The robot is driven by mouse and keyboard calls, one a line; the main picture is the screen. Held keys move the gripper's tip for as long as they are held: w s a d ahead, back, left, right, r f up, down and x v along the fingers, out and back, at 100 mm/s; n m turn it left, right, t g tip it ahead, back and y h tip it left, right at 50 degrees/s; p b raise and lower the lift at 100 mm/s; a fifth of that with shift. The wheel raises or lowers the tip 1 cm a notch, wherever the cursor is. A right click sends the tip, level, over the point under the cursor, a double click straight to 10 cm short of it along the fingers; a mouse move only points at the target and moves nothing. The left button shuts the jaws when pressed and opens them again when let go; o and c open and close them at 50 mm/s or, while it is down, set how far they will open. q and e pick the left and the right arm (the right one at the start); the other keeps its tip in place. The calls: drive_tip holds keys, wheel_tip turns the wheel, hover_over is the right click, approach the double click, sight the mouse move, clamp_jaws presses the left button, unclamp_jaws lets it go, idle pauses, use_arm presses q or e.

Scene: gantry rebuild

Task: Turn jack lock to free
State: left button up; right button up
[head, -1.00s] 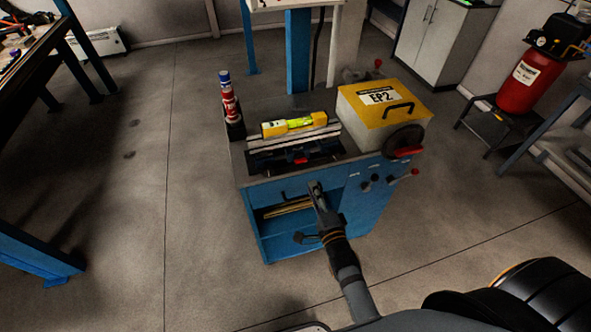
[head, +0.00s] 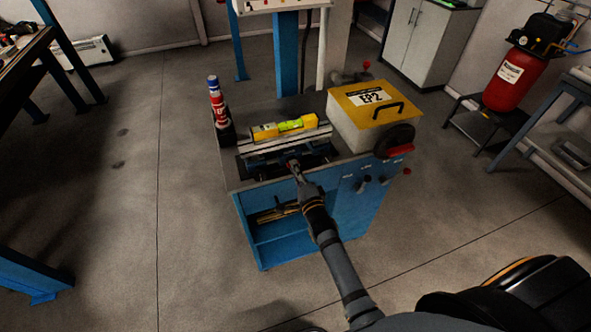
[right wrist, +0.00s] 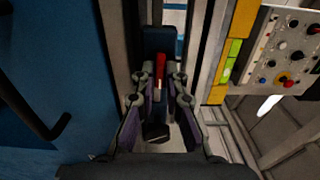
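The jack (head: 262,146) is a low metal unit with light rails on top of the blue cart. A small red lever, which looks like the jack lock, shows in the right wrist view (right wrist: 160,70). It stands between the fingertips of my right gripper (right wrist: 160,78), with a finger on each side and gaps visible. In the head view my right gripper (head: 296,172) reaches the front of the jack and hides most of the lever. My right gripper is open. A dark block between the fingers' bases is unclear. My left gripper is out of view.
A yellow level (head: 284,127) lies on the jack's rails. A yellow-lidded EP2 box (head: 372,104) stands right of it, a red-and-blue can (head: 217,100) left. Knobs and levers stick out of the cart's front (head: 345,205). The floor around is clear.

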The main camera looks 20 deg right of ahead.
clamp_jaws()
drive_tip(key=shift+n, duration=0.3)
drive_tip(key=shift+f+n+p, duration=0.1)
drive_tip(key=shift+n+p, duration=0.4)
drive_tip(key=shift+n, duration=8.1)
drive_tip(key=shift+o, duration=1.8)
unclamp_jaws()
